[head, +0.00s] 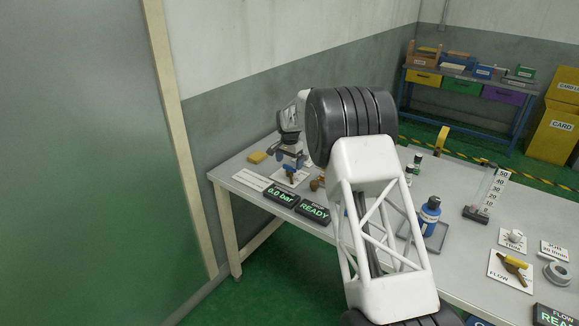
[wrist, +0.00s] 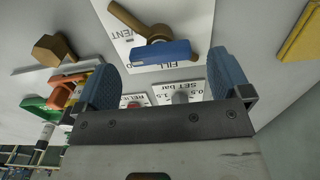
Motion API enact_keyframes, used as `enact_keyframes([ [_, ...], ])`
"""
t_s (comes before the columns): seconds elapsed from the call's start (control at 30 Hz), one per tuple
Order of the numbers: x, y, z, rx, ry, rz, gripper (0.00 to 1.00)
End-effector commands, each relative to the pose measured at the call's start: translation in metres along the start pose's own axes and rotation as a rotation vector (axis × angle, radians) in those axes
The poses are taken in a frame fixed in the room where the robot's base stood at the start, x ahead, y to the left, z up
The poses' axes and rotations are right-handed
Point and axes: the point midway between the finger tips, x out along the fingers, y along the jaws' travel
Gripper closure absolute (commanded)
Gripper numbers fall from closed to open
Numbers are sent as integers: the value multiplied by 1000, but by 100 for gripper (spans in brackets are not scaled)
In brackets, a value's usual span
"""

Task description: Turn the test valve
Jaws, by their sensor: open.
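A brass valve with a blue handle (wrist: 160,52) sits on a white plate marked FILL and VENT in the wrist view. Its brass arm slants up and left from the hub. In the head view the blue handle (head: 290,168) shows small at the table's far left. No label reading "test" is legible. My gripper (wrist: 163,65) is open, with its blue fingers on either side of the blue handle. I see no contact, and I cannot tell the height gap. In the head view my gripper (head: 291,153) is just above this valve, partly hidden by my arm.
Two displays, 0.0 bar (head: 281,194) and READY (head: 313,209), stand in front of the valve. A yellow block (head: 257,157) lies at its left. A brass piece (wrist: 53,50) is nearby.

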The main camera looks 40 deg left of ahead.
Motion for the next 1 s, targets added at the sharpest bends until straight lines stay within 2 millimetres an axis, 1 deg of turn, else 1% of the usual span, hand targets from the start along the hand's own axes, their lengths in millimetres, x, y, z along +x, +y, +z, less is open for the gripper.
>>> enact_keyframes([
  [0.1, 11, 0, 0, 0, 1, -1, 4],
  [0.23, 20, 0, 0, 0, 0, 0, 4],
  [0.6, 23, 0, 0, 0, 0, -1, 4],
  [0.67, 23, 0, 0, 0, 0, -1, 12],
  [0.93, 23, 0, 0, 0, 1, -1, 53],
  [1.0, 23, 0, 0, -1, 1, -1, 53],
])
